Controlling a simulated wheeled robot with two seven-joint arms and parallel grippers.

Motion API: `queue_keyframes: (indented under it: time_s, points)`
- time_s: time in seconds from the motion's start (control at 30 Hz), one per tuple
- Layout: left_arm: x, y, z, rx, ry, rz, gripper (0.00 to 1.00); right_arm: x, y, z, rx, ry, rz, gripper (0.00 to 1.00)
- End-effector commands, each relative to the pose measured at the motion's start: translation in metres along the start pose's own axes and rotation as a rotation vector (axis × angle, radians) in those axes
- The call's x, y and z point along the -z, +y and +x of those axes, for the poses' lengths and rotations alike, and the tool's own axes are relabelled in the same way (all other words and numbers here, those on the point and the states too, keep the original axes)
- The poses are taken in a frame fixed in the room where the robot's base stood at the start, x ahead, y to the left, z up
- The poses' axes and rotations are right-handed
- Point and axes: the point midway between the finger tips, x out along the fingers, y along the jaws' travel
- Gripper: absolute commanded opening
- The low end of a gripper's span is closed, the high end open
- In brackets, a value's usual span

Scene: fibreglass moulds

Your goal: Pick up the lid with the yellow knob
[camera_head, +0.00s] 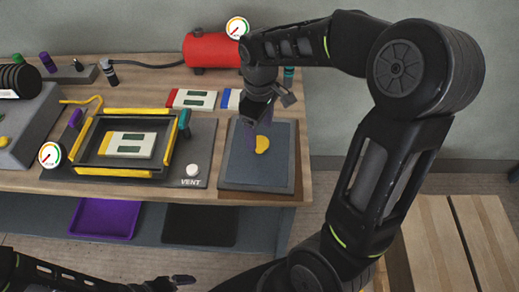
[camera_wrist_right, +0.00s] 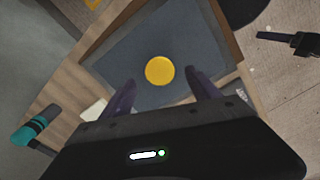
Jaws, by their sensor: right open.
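The lid (camera_head: 258,174) is a flat dark grey panel lying on the right part of the wooden bench, with a round yellow knob (camera_head: 262,144) standing on it. In the right wrist view the lid (camera_wrist_right: 125,58) fills the middle and the knob (camera_wrist_right: 160,71) shows whole. My right gripper (camera_head: 254,138) is open above the lid, close to the knob. In the wrist view its two purplish fingers (camera_wrist_right: 163,88) are spread on either side, with the knob ahead between them and nothing held. My left gripper (camera_head: 182,280) is low at the front; its jaws are unclear.
Left of the lid is a mould tray (camera_head: 88,161) with yellow bars around a pale block (camera_head: 130,145). A white VENT knob (camera_head: 193,170) stands between. A red tank (camera_head: 212,50) is behind. Purple (camera_head: 103,218) and black (camera_head: 200,226) trays lie below the bench.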

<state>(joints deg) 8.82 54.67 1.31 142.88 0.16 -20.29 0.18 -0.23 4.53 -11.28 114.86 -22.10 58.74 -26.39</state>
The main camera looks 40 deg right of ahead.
Motion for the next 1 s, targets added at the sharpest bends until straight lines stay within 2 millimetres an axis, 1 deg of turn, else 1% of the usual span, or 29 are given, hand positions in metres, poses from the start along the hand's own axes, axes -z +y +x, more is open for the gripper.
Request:
queue_keyframes:
  time_s: [0.33,0.47,0.6,0.7,0.8,1.0]
  points:
    - [0.0,0.0,-0.001,0.0,0.0,0.0,0.98,0.0,0.0,0.004,0.0,-0.001,0.0,0.71]
    - [-0.001,0.002,-0.006,0.002,-0.001,-0.001,0.98,-0.001,0.0,0.017,0.002,-0.004,0.001,0.71]
    - [-0.001,0.003,-0.009,0.003,-0.003,-0.002,0.98,-0.001,0.0,0.039,0.002,-0.005,-0.001,0.71]
    - [-0.001,0.003,-0.01,0.004,-0.003,-0.003,0.98,-0.001,0.0,0.05,0.001,-0.003,0.0,0.71]
    - [-0.001,0.003,-0.01,0.004,-0.003,-0.003,0.98,-0.001,0.0,0.053,0.0,-0.001,0.0,0.71]
    - [-0.001,0.003,-0.01,0.004,-0.003,-0.003,0.98,-0.001,0.001,0.053,-0.001,0.0,0.0,0.71]
